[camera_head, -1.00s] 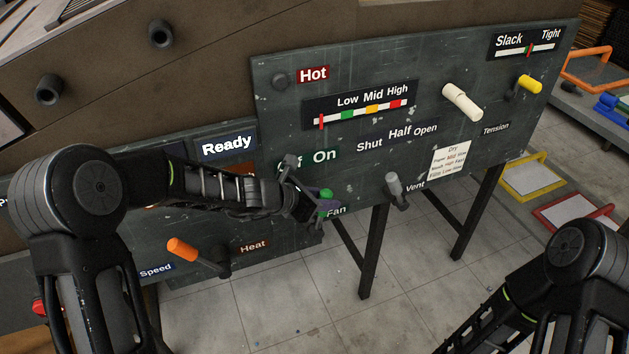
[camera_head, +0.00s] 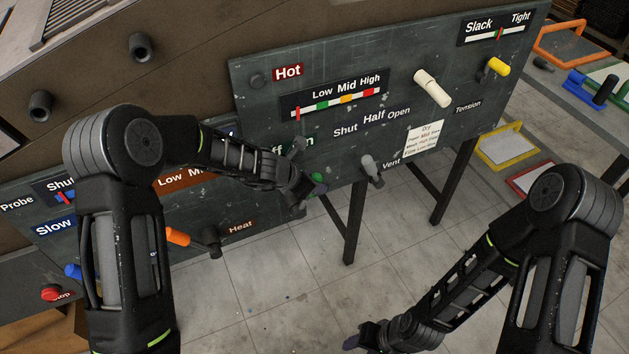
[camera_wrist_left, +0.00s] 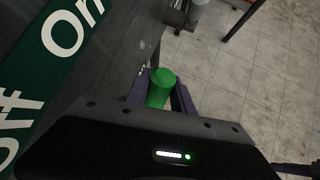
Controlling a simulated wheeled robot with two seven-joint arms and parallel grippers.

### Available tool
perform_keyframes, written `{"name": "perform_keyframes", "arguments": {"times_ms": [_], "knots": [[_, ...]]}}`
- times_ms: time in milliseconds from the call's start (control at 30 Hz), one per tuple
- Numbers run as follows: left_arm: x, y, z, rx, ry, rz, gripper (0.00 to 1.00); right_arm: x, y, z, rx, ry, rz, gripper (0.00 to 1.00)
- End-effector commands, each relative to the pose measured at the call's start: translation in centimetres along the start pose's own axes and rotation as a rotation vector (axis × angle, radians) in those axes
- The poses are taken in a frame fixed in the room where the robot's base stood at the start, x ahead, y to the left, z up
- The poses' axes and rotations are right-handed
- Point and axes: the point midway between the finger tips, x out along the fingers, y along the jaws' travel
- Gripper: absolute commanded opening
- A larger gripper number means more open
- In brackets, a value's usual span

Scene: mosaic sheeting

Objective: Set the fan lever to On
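The fan lever's green handle (camera_head: 318,180) shows at the lower edge of the dark panel (camera_head: 345,150), below the Off/On label, which my left arm partly covers. In the left wrist view the green handle (camera_wrist_left: 160,88) stands between the two purple fingers, with one finger close on each side. My left gripper (camera_head: 313,186) is around the handle and appears shut on it. The "On" word (camera_wrist_left: 72,27) is readable in the left wrist view. The lever's pivot is not clearly visible. My right gripper (camera_head: 354,342) hangs low at the bottom, away from the panel; its opening is unclear.
The grey Vent lever (camera_head: 371,170) is just right of the green handle. The orange Heat lever (camera_head: 180,237) is at lower left. A cream lever (camera_head: 433,88) and a yellow lever (camera_head: 497,67) project from the panel's right part. Open floor lies below.

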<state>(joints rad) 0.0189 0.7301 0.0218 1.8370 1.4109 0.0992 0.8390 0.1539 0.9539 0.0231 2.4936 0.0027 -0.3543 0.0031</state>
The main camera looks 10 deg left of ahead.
Motion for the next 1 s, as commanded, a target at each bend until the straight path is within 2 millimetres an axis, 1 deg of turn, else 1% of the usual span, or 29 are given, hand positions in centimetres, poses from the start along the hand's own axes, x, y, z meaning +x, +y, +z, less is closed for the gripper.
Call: {"name": "perform_keyframes", "arguments": {"times_ms": [33,200,267,567,667,733,1000], "knots": [[0.1,-0.1,0.0,0.002,0.0,-0.001,0.32,0.0,0.0,0.0,0.0,0.0,0.0,0.5],[0.1,-0.1,0.0,0.001,0.0,-0.002,0.46,0.0,0.0,0.0,0.0,0.0,0.0,0.5],[0.0,-0.1,0.0,0.001,0.0,-0.002,0.5,0.0,0.0,0.0,0.0,0.0,0.0,0.5],[-0.2,-0.1,0.0,0.001,-0.001,-0.001,0.5,-0.1,0.0,0.0,0.0,0.0,0.0,0.5],[-1.0,0.0,0.1,0.0,-0.002,0.0,0.5,-0.2,-0.1,0.0,0.0,-0.001,0.0,0.5],[-1.9,0.0,0.1,0.0,-0.001,0.0,0.5,-0.4,-0.1,0.1,0.001,-0.001,0.001,0.5],[-6.4,0.0,0.2,0.001,-0.002,0.0,0.5,-1.4,-0.4,0.2,0.003,-0.004,0.004,0.5]]}}
